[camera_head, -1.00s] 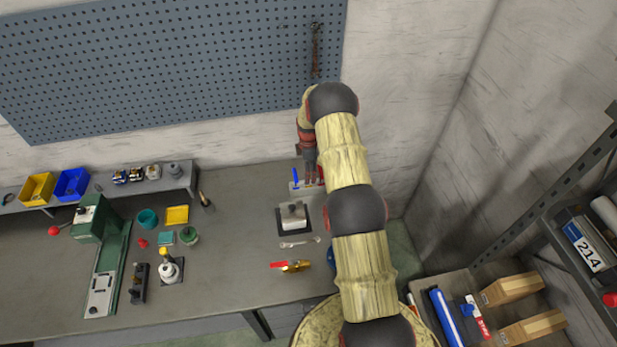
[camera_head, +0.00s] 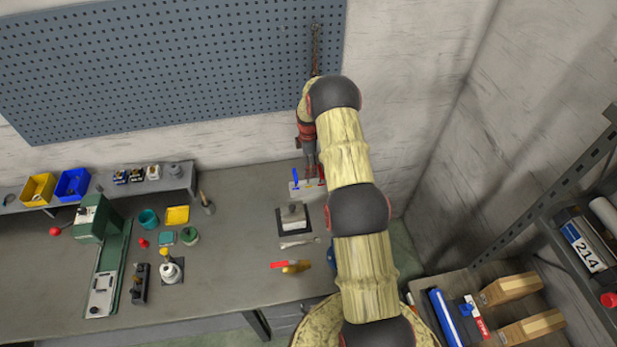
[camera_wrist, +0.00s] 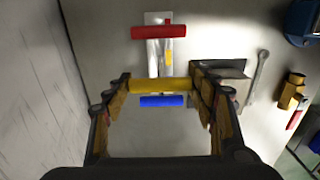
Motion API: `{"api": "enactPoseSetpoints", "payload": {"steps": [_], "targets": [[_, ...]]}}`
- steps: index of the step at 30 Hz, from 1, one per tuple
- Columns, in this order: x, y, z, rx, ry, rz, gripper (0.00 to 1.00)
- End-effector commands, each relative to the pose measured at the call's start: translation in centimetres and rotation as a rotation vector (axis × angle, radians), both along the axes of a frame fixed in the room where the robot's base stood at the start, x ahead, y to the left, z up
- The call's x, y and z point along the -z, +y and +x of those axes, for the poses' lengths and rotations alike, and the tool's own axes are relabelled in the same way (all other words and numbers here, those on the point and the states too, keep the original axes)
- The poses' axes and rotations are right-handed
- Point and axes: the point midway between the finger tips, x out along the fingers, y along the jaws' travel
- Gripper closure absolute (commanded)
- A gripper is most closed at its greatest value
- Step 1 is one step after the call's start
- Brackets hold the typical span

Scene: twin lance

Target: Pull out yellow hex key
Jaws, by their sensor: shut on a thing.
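The yellow hex key (camera_wrist: 161,84) has its bar-shaped handle between the two fingers of my gripper (camera_wrist: 162,88) in the wrist view. The fingers are shut on the handle's two ends. A red-handled key (camera_wrist: 158,32) lies above it and a blue-handled key (camera_wrist: 162,101) below it, both apart from the fingers. The pale key holder (camera_wrist: 152,18) shows partly behind the handles. In the head view my gripper (camera_head: 311,174) points down over the holder (camera_head: 301,193), with the blue key (camera_head: 295,177) at its left. I cannot tell whether the yellow key's shaft is still in the holder.
A grey block on a dark plate (camera_head: 293,218), a wrench (camera_head: 298,242) and a red-handled brass part (camera_head: 291,266) lie in front of the holder. The wall with a pegboard (camera_head: 180,65) stands behind. Bare bench (camera_head: 245,235) lies to the left.

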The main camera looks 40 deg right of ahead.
Motion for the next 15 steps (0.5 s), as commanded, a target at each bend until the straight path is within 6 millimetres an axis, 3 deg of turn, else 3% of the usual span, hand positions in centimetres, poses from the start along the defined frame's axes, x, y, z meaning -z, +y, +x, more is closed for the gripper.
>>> {"api": "enactPoseSetpoints", "payload": {"steps": [15], "targets": [[-2.4, 0.0, 0.0, 0.0, -0.001, 0.0, 0.68]]}}
